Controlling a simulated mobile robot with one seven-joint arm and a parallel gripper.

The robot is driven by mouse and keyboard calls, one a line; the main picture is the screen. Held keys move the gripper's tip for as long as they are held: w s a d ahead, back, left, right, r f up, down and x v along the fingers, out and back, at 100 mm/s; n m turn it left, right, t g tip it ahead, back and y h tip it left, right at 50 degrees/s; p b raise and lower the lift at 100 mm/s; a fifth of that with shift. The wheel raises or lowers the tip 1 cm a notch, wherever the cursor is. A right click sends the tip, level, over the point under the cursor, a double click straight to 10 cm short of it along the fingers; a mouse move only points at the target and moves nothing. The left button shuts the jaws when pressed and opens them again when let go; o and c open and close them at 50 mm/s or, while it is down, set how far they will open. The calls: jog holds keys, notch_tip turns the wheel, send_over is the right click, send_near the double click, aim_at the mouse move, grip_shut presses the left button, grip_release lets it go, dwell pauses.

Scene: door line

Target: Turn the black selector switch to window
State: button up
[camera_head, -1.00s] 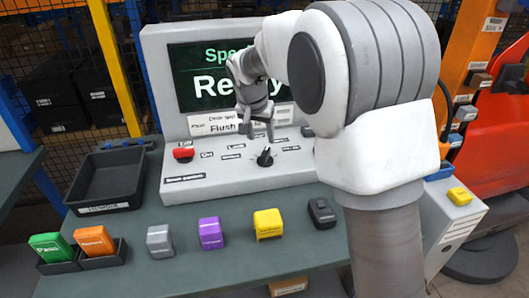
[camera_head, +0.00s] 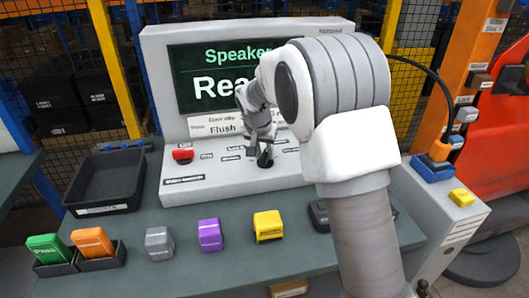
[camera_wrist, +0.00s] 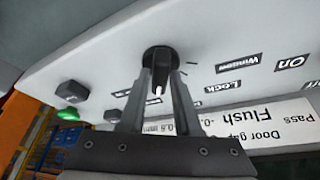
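The black selector switch (camera_head: 265,161) sits on the sloped front of the grey console. In the wrist view the switch (camera_wrist: 160,60) has a bar handle with a white mark at its near end. My gripper (camera_head: 262,150) is at the switch. In the wrist view my gripper (camera_wrist: 162,80) has its two fingers on either side of the handle, apart from each other; whether they touch it is unclear. The "Window" label (camera_wrist: 238,63) is right of the switch, with the "Lock" label (camera_wrist: 222,87) below it. The white mark points down the picture, not toward "Window".
The console screen (camera_head: 225,75) shows "Speaker" and "Rea", partly hidden by my arm. A red button (camera_head: 182,153) is left of the switch. A black tray (camera_head: 107,180) and grey, purple (camera_head: 210,234) and yellow (camera_head: 268,225) blocks are on the bench.

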grip_shut()
jog(key=shift+n, duration=0.4)
jog(key=n, duration=0.1)
jog(key=n+y+p, duration=0.1)
jog(key=n, duration=0.1)
jog(key=shift+d+r+n+y, duration=0.1)
jog(key=shift+d+n+y, duration=0.15)
jog(key=shift+n+y, duration=0.05)
jog(key=n+y+p, duration=0.1)
jog(key=n+p, duration=0.1)
jog(key=n, duration=0.1)
jog(key=shift+d, duration=0.1)
jog(key=n+y+p, duration=0.1)
jog(key=n, duration=0.2)
jog(key=n+g+y+p, duration=0.1)
jog(key=n, duration=0.2)
jog(key=shift+w+d+p, duration=0.1)
jog(key=shift+w+p, duration=0.05)
jog(key=shift+p, duration=0.25)
jog(key=shift+w+n+g+y+p, duration=0.1)
jog(key=shift+n+g+y+p, duration=0.3)
jog(key=shift+n, duration=0.75)
jog(key=shift+n+g+y+p, duration=0.2)
jog(key=shift+n+g+p, duration=0.35)
jog(key=shift+n, duration=0.6)
